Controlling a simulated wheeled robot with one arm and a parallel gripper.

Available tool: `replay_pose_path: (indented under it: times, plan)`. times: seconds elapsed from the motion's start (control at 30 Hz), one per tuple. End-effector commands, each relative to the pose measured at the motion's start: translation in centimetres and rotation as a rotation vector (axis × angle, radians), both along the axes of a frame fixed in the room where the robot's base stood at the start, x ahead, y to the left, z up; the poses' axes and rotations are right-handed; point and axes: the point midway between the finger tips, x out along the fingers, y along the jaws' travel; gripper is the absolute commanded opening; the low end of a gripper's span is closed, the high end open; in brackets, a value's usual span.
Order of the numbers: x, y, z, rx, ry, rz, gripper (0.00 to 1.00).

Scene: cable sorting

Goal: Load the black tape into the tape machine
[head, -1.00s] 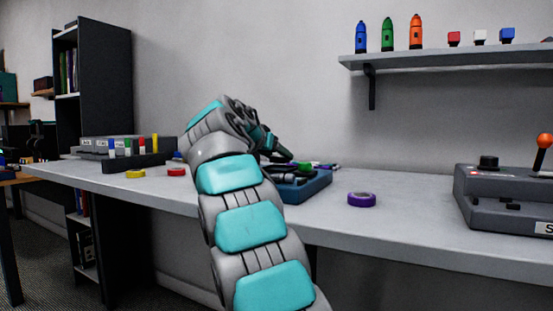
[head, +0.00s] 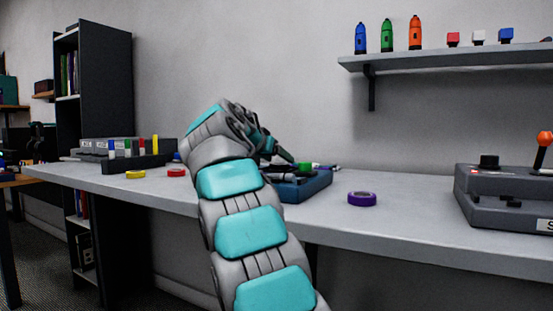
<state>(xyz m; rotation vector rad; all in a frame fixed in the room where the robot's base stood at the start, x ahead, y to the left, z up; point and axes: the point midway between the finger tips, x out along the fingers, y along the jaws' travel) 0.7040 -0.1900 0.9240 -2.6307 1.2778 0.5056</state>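My gripper (head: 286,157) is at the end of my arm, over the left back part of a blue tray (head: 308,189) on the bench. Its fingers point down to the right, and I cannot tell whether they are open or shut. Dark items (head: 284,171) lie in the tray, partly hidden by my arm. I cannot make out which of them, if any, is the black tape. A grey machine (head: 500,204) with an orange-topped lever and a black knob stands at the right. Its label is cut off, so I cannot tell whether it is the tape machine.
A purple tape roll (head: 362,199) lies right of the tray. A yellow roll (head: 135,174) and a red roll (head: 176,172) lie at the left, before a dark rack (head: 150,161) of coloured pegs. A wall shelf (head: 440,59) hangs above. The bench between purple roll and machine is clear.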

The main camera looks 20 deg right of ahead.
Motion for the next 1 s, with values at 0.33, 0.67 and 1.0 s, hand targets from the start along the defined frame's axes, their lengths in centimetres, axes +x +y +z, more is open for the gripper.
replay_pose_path:
  times: [0.33, 0.67, 1.0]
  plan:
    - [0.2, -0.1, -1.5, 0.007, 0.028, -0.003, 0.96]
    - [0.3, -0.1, -0.6, 0.008, 0.031, -0.003, 0.96]
    - [-3.0, 4.0, 2.6, 0.002, 0.014, 0.001, 0.96]
